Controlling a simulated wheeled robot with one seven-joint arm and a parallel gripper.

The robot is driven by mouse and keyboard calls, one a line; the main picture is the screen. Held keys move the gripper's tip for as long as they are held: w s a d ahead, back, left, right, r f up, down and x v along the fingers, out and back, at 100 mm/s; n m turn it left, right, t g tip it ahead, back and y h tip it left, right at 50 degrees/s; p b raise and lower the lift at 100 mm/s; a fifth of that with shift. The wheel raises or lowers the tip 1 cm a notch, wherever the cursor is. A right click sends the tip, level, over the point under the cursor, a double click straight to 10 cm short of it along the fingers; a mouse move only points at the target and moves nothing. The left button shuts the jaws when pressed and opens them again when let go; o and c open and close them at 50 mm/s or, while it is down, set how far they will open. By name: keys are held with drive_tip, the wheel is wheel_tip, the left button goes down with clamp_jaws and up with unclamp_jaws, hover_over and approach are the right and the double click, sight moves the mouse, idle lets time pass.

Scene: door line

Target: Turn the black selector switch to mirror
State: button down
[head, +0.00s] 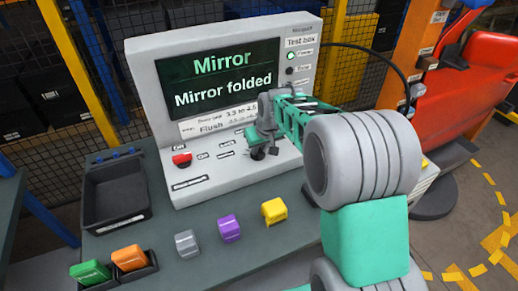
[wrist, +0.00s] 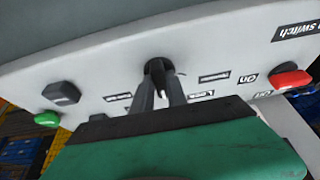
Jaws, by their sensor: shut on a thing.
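The black selector switch (wrist: 157,67) sits on the sloped front panel of the grey test box, upper middle in the wrist view. My gripper (wrist: 160,85) has one dark finger on each side of the knob and is shut on it. In the head view my gripper (head: 263,150) is at the right part of the sloped panel and largely hides the switch. The test box's screen (head: 220,78) shows "Mirror" in green above "Mirror folded" in white. The small label "Lock" is legible beside the knob; the pointer's exact setting is hard to tell.
A red switch (head: 181,159) is at the panel's left. The wrist view shows another dark knob (wrist: 62,92) and a green button (wrist: 47,118). A black tray (head: 115,192), grey, purple (head: 229,228) and yellow (head: 274,210) blocks, and green and orange ones lie on the bench.

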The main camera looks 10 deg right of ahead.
drive_tip(key=c, duration=1.3)
unclamp_jaws()
drive_tip(key=shift+r, duration=0.15)
drive_tip(key=b+v, duration=0.1)
drive_tip(key=v, duration=0.6)
drive_tip(key=shift+s+r, duration=0.2)
drive_tip(key=shift+r, duration=0.05)
